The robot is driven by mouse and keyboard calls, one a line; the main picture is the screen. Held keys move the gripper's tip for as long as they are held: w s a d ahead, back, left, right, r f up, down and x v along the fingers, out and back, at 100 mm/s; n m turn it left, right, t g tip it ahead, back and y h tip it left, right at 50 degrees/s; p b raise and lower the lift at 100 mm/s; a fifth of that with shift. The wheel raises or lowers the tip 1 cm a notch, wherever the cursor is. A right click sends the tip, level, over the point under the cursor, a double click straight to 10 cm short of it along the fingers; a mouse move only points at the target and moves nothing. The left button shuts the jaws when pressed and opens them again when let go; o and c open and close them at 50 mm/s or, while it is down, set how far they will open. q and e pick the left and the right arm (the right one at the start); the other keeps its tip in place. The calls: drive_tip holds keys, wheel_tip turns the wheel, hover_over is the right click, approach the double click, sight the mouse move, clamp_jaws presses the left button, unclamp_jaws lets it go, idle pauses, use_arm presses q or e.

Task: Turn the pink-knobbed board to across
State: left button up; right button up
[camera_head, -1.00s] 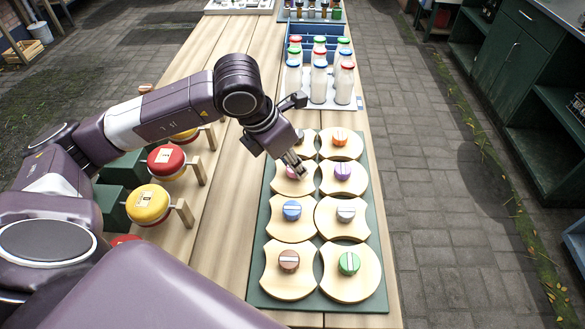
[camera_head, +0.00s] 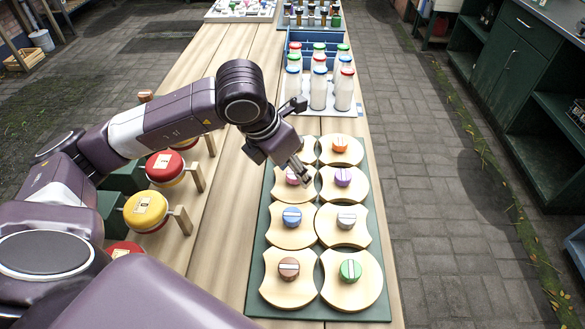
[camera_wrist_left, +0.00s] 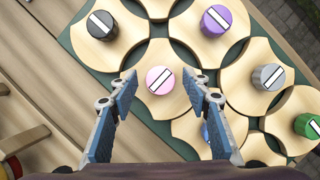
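The pink knob (camera_head: 292,178) sits on a pale wooden board (camera_wrist_left: 165,105) with curved cut-in edges, in the left column of the green tray (camera_head: 257,262). In the head view my left gripper (camera_head: 303,172) hangs over this board and hides part of it. In the left wrist view the pink knob (camera_wrist_left: 160,80) lies between the two spread fingertips, with a gap on each side. Its white stripe runs diagonally there, from lower left to upper right. I cannot tell the height of the fingertips above the knob. My right gripper is not in view.
Neighbouring boards carry purple (camera_head: 342,177), blue (camera_head: 292,216), grey (camera_head: 346,217), orange (camera_head: 339,145) and black (camera_wrist_left: 102,25) knobs, set close together. White bottles (camera_head: 319,90) stand behind the tray. Round red and yellow drums (camera_head: 147,208) stand at left. Bare tabletop (camera_head: 222,240) lies between.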

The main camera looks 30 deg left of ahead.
use_arm(q)
drive_tip(key=shift+r, duration=0.1)
drive_tip(key=v, duration=1.1)
drive_tip(key=shift+r, duration=0.4)
drive_tip(key=shift+s, duration=0.15)
